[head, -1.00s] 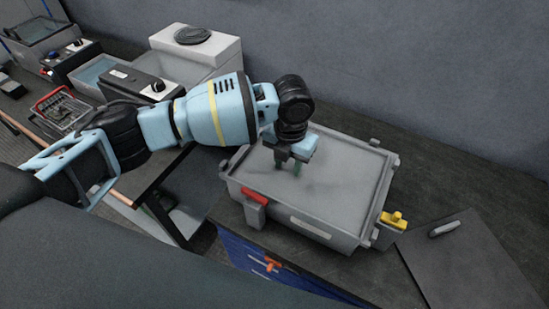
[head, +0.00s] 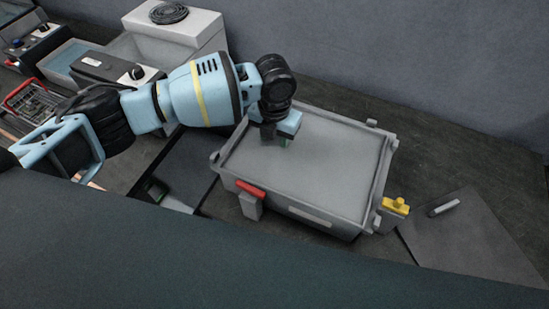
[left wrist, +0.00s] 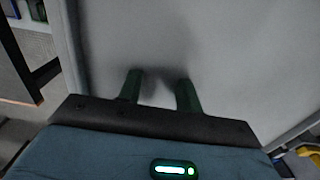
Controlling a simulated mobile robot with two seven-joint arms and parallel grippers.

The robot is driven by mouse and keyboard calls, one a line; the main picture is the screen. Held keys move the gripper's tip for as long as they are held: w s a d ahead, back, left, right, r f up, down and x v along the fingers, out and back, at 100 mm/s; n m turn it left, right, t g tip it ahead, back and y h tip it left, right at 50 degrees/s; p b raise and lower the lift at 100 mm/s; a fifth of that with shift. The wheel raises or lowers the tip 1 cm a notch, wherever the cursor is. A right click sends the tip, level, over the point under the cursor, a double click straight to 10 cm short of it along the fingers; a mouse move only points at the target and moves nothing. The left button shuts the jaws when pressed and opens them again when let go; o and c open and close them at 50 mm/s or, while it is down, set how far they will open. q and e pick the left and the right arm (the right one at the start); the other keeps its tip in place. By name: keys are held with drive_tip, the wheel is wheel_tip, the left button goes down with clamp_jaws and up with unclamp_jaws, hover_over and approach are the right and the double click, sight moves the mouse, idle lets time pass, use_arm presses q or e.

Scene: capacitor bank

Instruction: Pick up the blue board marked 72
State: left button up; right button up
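I cannot make out a blue board marked 72 in either view. My left gripper (head: 283,140) is over the left back part of a grey box (head: 296,208) with a flat grey top surface. In the left wrist view, its two green fingers (left wrist: 158,92) stand apart with nothing between them, above a plain pale surface. Whether the fingertips touch that surface I cannot tell. My right gripper is in neither view.
The box has a red latch (head: 251,190) and a yellow latch (head: 396,206). A dark panel with a handle (head: 444,208) lies to its right. A red wire basket (head: 33,103) and white equipment (head: 175,35) stand at left. A wall closes off the back.

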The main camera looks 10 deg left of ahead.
sight(274, 156)
use_arm(q)
drive_tip(key=shift+s+f, duration=0.15)
drive_tip(key=shift+f, duration=1.15)
drive_tip(key=shift+s+f, duration=0.15)
drive_tip(key=shift+f, duration=1.15)
clamp_jaws()
